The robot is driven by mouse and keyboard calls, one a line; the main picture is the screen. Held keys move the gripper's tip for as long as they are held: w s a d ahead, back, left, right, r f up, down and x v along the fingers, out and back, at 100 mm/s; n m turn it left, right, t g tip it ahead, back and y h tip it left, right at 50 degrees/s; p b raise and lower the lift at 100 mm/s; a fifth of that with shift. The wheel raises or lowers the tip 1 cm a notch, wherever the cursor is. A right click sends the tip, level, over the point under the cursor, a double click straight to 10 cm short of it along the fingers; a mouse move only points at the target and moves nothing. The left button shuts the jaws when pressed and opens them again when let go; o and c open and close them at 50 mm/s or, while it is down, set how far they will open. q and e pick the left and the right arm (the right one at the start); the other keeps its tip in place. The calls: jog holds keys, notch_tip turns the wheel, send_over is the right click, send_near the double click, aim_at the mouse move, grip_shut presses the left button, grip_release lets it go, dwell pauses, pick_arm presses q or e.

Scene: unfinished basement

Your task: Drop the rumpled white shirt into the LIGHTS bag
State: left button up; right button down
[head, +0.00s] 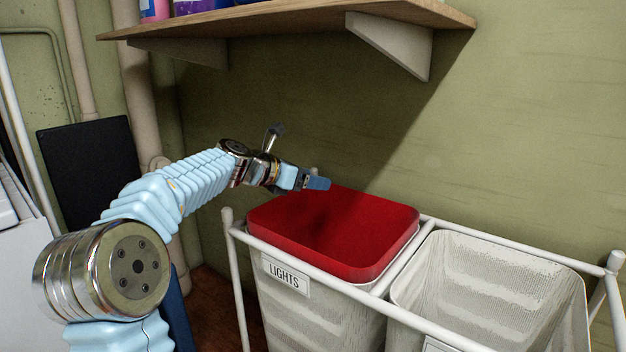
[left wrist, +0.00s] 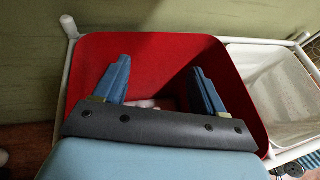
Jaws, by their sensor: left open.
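The LIGHTS bag (head: 312,312) is a whitish bag in the left bay of a white frame, its label facing me. A red tub-like insert or lining (head: 395,225) with a rounded rim covers its mouth. In the left wrist view the red piece (left wrist: 150,45) looks hollow, with sloping walls. My left gripper (head: 318,183) is over its back left edge; in the left wrist view its two blue fingers (left wrist: 160,68) are spread, with nothing held between them. A small whitish patch (left wrist: 147,103) shows low in the red piece, partly hidden by the gripper; I cannot tell whether it is the shirt.
A second white bag (head: 490,285), open and seemingly empty, hangs to the right in the same frame (head: 235,265). A wooden shelf (head: 300,32) with bottles overhangs the back. Pipes (head: 135,85) and a dark panel (head: 90,170) stand at the left.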

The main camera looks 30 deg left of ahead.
pick_arm(q)
jog(key=v, duration=1.2)
jog(key=shift+s, duration=0.35)
jog(key=shift+a, duration=0.1)
